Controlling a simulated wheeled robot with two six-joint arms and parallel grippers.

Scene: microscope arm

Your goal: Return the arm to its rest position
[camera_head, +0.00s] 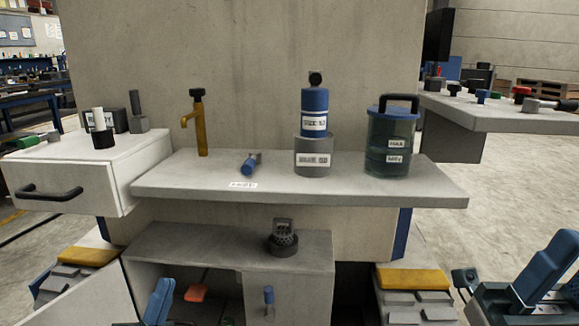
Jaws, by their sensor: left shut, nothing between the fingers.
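A blue part of my left arm, with my left gripper (158,301), shows at the bottom left, in front of the low cabinet. The left gripper is shut and empty and touches nothing that I can make out. My right arm (537,270), blue and dark, comes in at the bottom right corner, apart from the bench. Its fingers cannot be made out. No microscope is clearly visible.
The grey bench top (420,193) holds a brass tap (200,128), a blue-handled tool (250,164), a blue-and-grey cylinder (314,122) and a dark lidded canister (389,135). A drawer unit (105,190) stands left. A low cabinet (190,245) stands below.

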